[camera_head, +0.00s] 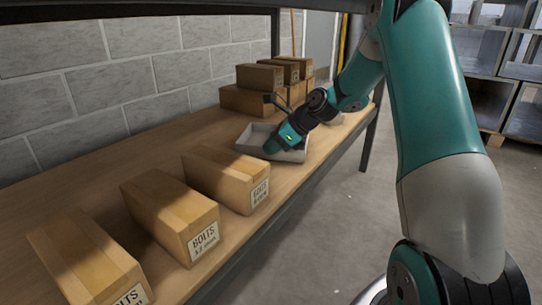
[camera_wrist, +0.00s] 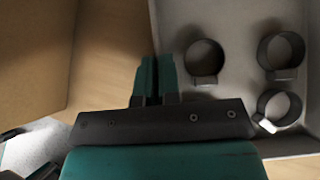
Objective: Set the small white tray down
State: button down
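The small white tray (camera_head: 292,156) is at the middle of the wooden shelf in the head view, beyond the near boxes. In the wrist view the tray (camera_wrist: 220,18) fills the right side and holds three dark ring clamps (camera_wrist: 205,60). My gripper (camera_wrist: 156,80) has its two teal fingers closed on the tray's side wall, one on each side of it. In the head view my gripper (camera_head: 271,147) reaches down at the tray and hides part of it. I cannot tell whether the tray's underside touches the shelf.
Cardboard boxes labelled BOLTS (camera_head: 165,215) stand along the near shelf (camera_head: 105,185). More boxes (camera_head: 262,77) are stacked behind the tray. A pale object (camera_head: 335,119) is partly hidden by my arm. A box (camera_wrist: 30,50) lies close left of my gripper in the wrist view.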

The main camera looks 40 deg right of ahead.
jog(key=shift+f, duration=0.1)
jog(key=shift+p, duration=0.3)
jog(key=c, duration=1.3)
grip_release()
jog(key=shift+f, duration=0.15)
jog(key=shift+c, duration=0.2)
jog(key=shift+r, duration=0.3)
jog(key=p+v, duration=0.6)
jog(key=v, duration=0.5)
jog(key=shift+p, duration=0.35)
jog(key=shift+s+d+r, duration=0.2)
jog(key=shift+s, duration=0.1)
